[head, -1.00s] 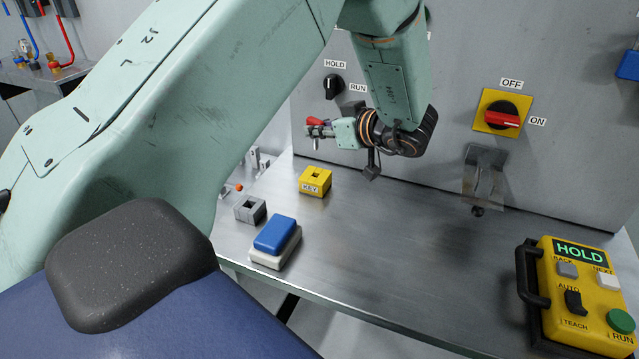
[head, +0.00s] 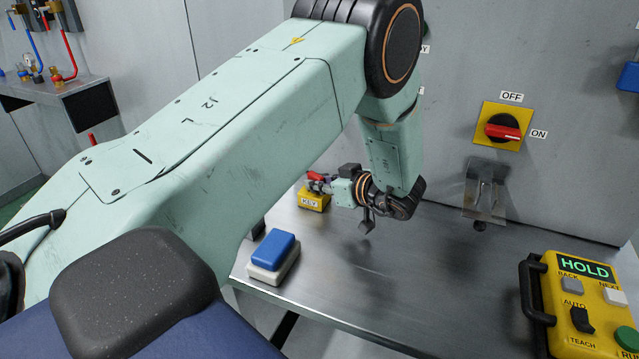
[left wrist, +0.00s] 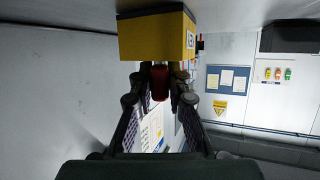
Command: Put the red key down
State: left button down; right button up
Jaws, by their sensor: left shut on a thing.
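My left gripper (head: 322,184) is shut on the red key (head: 315,176), just above and in front of the yellow block marked KEY (head: 313,203). In the left wrist view the red key (left wrist: 159,84) sits between the two fingers of the gripper (left wrist: 160,74), and the yellow block (left wrist: 150,37) is close beyond the fingertips. The gripper partly covers the block's top in the head view. I cannot tell whether the key touches the block or is in its slot. My right gripper is not in view.
A blue block on a pale base (head: 273,256) lies nearer on the metal bench (head: 375,285). A yellow HOLD pendant (head: 583,300) is at the right. A red rotary switch (head: 503,131) and a metal bracket (head: 484,190) are on the panel.

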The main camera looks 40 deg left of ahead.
pick_arm(q)
jog(key=c, duration=1.6)
grip_release()
jog(key=shift+s, duration=0.1)
jog(key=shift+c, duration=0.2)
jog(key=o, duration=0.3)
jog(key=shift+s+a, duration=0.1)
jog(key=shift+a, duration=0.1)
jog(key=shift+o, duration=0.2)
jog(key=shift+d, duration=0.1)
jog(key=shift+d, duration=0.1)
jog(key=w+v, duration=0.1)
jog(key=v, duration=1)
jog(key=shift+s+d+r, duration=0.3)
jog(key=shift+s, duration=0.2)
